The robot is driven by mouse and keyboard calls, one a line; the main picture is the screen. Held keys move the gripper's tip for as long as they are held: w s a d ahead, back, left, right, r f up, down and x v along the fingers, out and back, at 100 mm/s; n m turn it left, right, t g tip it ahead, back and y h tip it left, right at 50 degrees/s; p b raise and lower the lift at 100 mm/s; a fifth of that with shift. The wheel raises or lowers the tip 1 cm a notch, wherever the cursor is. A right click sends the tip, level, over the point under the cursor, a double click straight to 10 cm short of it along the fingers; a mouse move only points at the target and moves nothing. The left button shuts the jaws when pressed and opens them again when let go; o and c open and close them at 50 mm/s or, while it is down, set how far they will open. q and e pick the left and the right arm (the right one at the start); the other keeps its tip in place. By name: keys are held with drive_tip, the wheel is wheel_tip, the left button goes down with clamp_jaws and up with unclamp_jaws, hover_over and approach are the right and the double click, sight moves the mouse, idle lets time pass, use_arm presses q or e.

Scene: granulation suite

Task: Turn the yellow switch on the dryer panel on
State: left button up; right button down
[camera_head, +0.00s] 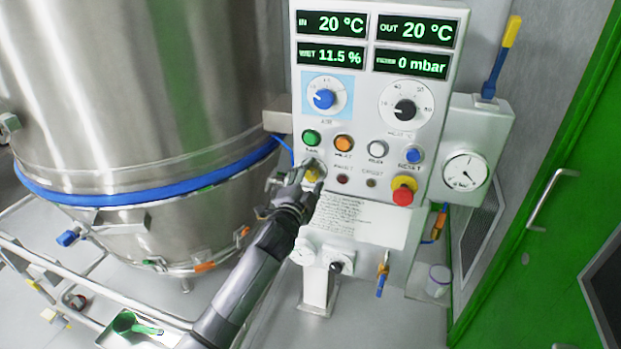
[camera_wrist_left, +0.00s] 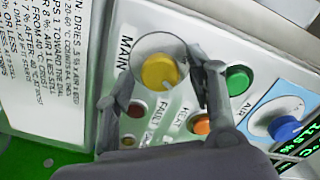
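The yellow switch (camera_wrist_left: 160,72) sits in a round silver surround beside the word MAIN on the dryer panel (camera_head: 368,165). In the head view it is mostly hidden behind my left gripper (camera_head: 303,178), at the panel's lower left. In the left wrist view the two fingers of my left gripper (camera_wrist_left: 165,75) stand on either side of the switch. They are apart, with small gaps visible beside the yellow knob; whether they touch the surround I cannot tell. The displays read 20 °C, 20 °C, 11.5 % and 0 mbar. My right gripper is not in view.
Close to the switch are a green button (camera_head: 311,138), an orange button (camera_head: 344,143) and a dark red lamp (camera_head: 343,179). A red emergency knob (camera_head: 403,195) sits at the panel's lower right. A steel vessel (camera_head: 140,90) stands left, a green door (camera_head: 545,180) right.

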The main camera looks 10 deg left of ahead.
use_arm(q)
drive_tip(key=s+a, duration=0.1)
drive_tip(key=s, duration=1.1)
idle(0.4)
